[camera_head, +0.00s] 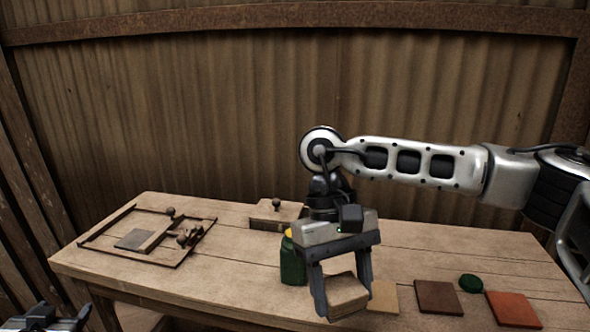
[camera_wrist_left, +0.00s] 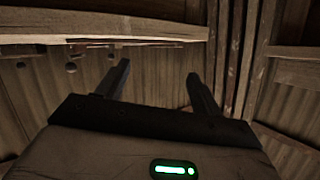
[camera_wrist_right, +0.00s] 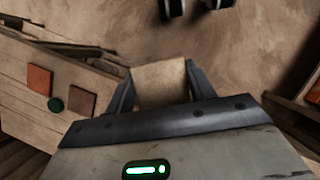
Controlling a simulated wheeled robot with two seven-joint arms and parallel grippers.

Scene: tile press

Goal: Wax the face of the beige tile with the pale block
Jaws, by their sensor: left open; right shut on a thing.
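My right gripper (camera_head: 344,298) is shut on the pale block (camera_head: 346,289), holding it over the front of the table. The block also shows between the fingers in the right wrist view (camera_wrist_right: 159,84). The beige tile (camera_head: 384,297) lies flat just right of the block in the head view, its left part hidden behind the block and gripper. I cannot tell whether block and tile touch. In the right wrist view I cannot make out the beige tile. My left gripper (camera_head: 52,318) is low at the left, off the table; its fingers are open and empty in the left wrist view (camera_wrist_left: 158,72).
On the table (camera_head: 240,260), a brown tile (camera_head: 438,297), a green disc (camera_head: 471,283) and a red tile (camera_head: 513,309) lie to the right. A green container (camera_head: 291,264) stands close behind the right gripper. A knobbed wooden block (camera_head: 275,212) and a framed press (camera_head: 186,247) sit farther back.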

